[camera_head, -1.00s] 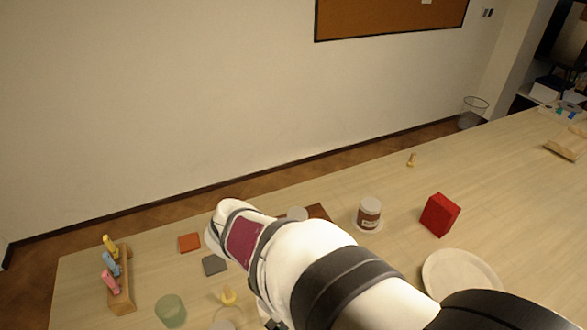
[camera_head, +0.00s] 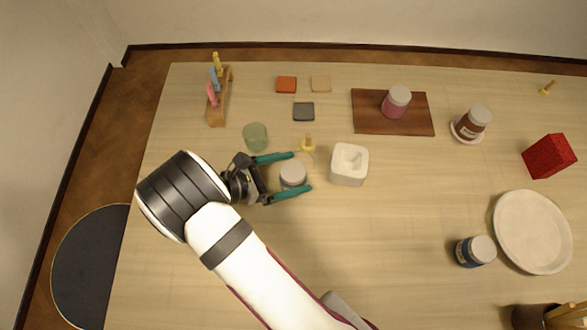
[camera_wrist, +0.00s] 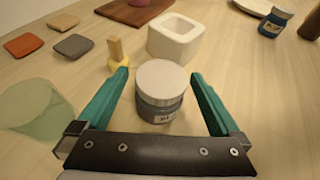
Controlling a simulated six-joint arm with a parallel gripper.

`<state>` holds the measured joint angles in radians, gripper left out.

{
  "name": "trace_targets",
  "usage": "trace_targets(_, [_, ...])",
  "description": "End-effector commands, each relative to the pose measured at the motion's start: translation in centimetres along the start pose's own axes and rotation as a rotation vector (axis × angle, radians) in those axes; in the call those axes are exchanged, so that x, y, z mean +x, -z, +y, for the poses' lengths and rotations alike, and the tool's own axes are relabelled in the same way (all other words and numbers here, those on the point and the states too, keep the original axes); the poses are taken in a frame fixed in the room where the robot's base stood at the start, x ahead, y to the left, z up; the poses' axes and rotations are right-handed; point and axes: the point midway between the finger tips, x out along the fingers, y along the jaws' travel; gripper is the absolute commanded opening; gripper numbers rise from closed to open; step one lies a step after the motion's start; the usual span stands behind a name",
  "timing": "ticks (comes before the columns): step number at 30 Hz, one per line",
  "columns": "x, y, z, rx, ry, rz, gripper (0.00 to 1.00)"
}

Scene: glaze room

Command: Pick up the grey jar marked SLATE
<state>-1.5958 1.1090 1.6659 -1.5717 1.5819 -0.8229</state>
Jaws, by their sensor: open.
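A grey jar (camera_wrist: 158,104) with a pale lid stands upright on the table. Its small label is too blurred to read in the wrist view. In the head view mainly the jar's lid (camera_head: 292,172) shows. My gripper (camera_head: 302,171) is open, with one teal finger on each side of the jar. In the wrist view the jar stands between the fingers of my gripper (camera_wrist: 159,73), with a gap showing on both sides.
A green glass (camera_head: 255,137), a yellow-based wooden peg (camera_head: 308,144) and a white square pot (camera_head: 348,166) stand close around my gripper. A pink jar (camera_head: 396,103) stands on a brown board (camera_head: 367,121). A blue jar (camera_head: 470,252) stands farther right; the table between is clear.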

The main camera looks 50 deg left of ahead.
Motion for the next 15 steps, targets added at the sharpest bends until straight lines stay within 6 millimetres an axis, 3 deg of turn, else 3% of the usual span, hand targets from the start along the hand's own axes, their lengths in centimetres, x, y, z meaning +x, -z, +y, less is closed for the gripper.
trace_targets(5, [3.2, 0.2, -0.2, 0.000, 0.003, 0.001, 1.00])
trace_targets(12, [3.6, 0.2, -0.2, 0.001, 0.000, 0.001, 1.00])
trace_targets(15, [3.5, 0.2, -0.2, 0.001, 0.000, 0.001, 0.84])
